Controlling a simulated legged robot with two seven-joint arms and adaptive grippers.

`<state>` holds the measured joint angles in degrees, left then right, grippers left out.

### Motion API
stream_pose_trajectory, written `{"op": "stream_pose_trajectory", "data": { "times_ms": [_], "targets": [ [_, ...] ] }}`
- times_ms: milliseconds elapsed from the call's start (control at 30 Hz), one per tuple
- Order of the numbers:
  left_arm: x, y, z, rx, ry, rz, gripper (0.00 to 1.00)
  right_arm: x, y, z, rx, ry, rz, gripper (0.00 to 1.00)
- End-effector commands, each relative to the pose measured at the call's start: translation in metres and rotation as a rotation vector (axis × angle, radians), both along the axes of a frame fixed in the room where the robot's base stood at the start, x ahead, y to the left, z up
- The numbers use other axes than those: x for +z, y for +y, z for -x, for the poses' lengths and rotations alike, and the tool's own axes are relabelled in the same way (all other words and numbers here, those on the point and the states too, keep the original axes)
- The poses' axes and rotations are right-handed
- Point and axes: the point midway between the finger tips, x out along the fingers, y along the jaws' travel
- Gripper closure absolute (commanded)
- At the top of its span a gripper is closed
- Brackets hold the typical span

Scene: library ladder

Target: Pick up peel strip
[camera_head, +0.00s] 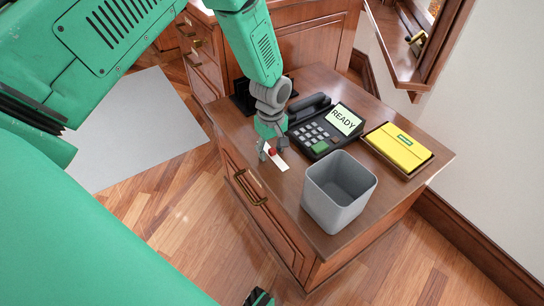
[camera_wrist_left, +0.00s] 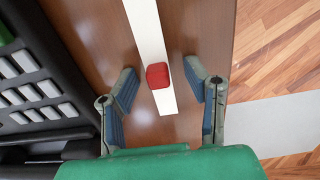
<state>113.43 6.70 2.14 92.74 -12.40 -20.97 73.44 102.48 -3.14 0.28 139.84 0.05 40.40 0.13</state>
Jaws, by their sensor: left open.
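The peel strip (camera_head: 281,163) is a thin white strip with a red tab, on the brown cabinet top near its left edge. In the left wrist view the strip (camera_wrist_left: 147,35) runs from the top edge to just past the red tab (camera_wrist_left: 158,76). My left gripper (camera_head: 272,151) is low over the strip. In the left wrist view its open fingers (camera_wrist_left: 160,75) stand on either side of the strip and tab, with a gap on both sides. I cannot tell the height of the fingertips above the surface. My right gripper is not clearly seen.
A desk phone (camera_head: 322,130) with a lit "READY" screen stands close to the right of the strip. A grey open bin (camera_head: 339,205) stands nearer the front. A yellow packet (camera_head: 396,147) lies on a dark tray at right. The cabinet (camera_head: 300,238) has drawers with brass handles.

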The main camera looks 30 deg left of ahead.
Motion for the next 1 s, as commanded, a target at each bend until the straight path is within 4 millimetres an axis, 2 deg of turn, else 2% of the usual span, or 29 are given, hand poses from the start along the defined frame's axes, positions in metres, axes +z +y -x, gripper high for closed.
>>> {"op": "stream_pose_trajectory", "data": {
  "times_ms": [167, 200, 333, 733, 867, 1000],
  "targets": [
    [0.000, -0.001, 0.000, -0.001, -0.002, -0.005, 0.59, 0.001, 0.000, 0.000, 0.000, 0.000, 0.000, 1.00],
    [0.000, -0.001, 0.000, -0.001, -0.001, -0.006, 0.62, 0.001, 0.000, 0.000, 0.000, -0.001, 0.000, 1.00],
    [0.000, -0.002, 0.000, 0.000, -0.001, -0.005, 0.91, 0.001, 0.000, 0.000, 0.000, -0.001, 0.000, 1.00],
    [0.005, -0.001, 0.000, 0.000, -0.002, -0.004, 0.94, 0.003, 0.000, 0.000, 0.000, 0.000, 0.000, 1.00],
    [0.024, -0.001, -0.001, 0.001, -0.003, -0.004, 0.94, 0.012, 0.000, 0.000, 0.000, 0.000, 0.000, 1.00],
    [0.055, -0.001, -0.001, 0.000, -0.004, -0.005, 0.94, 0.024, 0.000, 0.000, 0.000, 0.000, 0.000, 1.00]
  ]
}}
